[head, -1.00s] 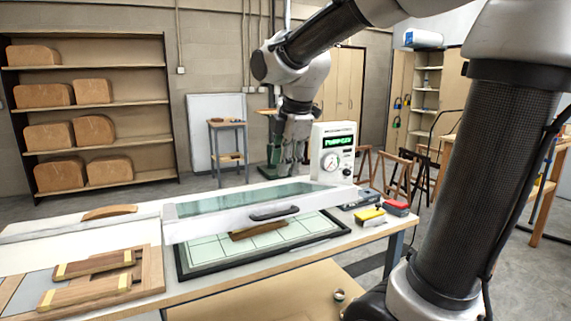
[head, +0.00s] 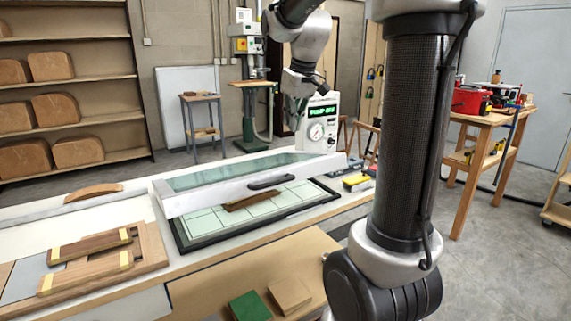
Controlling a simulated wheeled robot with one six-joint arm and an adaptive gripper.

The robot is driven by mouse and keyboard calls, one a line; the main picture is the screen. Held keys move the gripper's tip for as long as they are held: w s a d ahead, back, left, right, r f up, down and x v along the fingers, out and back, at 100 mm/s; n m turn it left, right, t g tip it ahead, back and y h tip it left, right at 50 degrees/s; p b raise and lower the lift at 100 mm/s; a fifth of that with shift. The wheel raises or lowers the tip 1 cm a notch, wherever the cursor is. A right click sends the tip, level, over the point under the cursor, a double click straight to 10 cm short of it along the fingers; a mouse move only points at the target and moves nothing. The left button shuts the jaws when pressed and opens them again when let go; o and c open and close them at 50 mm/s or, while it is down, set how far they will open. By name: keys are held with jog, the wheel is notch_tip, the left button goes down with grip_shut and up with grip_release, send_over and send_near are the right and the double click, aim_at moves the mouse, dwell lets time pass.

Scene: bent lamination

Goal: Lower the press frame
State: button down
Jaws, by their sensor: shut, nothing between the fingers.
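The press frame (head: 200,203), white-edged with a clear greenish sheet and a black handle (head: 270,181), is tilted up above the press bed. The bed (head: 184,243) has a dark rim and a pale gridded surface. A brown wooden piece (head: 250,199) lies on it beneath the frame's front edge. My gripper (head: 296,121) is shut and empty, pointing down behind the frame's far right part and beside the control box (head: 318,125). It appears apart from the frame. The box has a lit green display and a gauge.
Wooden form pieces (head: 100,262) lie at the table's left, and a curved wooden piece (head: 93,192) lies behind them. A yellow tool (head: 356,182) sits right of the bed. Green (head: 249,306) and tan blocks (head: 290,294) lie on the lower shelf.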

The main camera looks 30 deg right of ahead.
jog(key=shift+m, duration=0.4)
jog(key=x, duration=1)
jog(key=shift+f, duration=0.25)
jog(key=shift+s+f, duration=0.75)
jog(key=shift+f, duration=0.25)
jog(key=shift+s+f, duration=0.2)
jog(key=shift+f, duration=0.4)
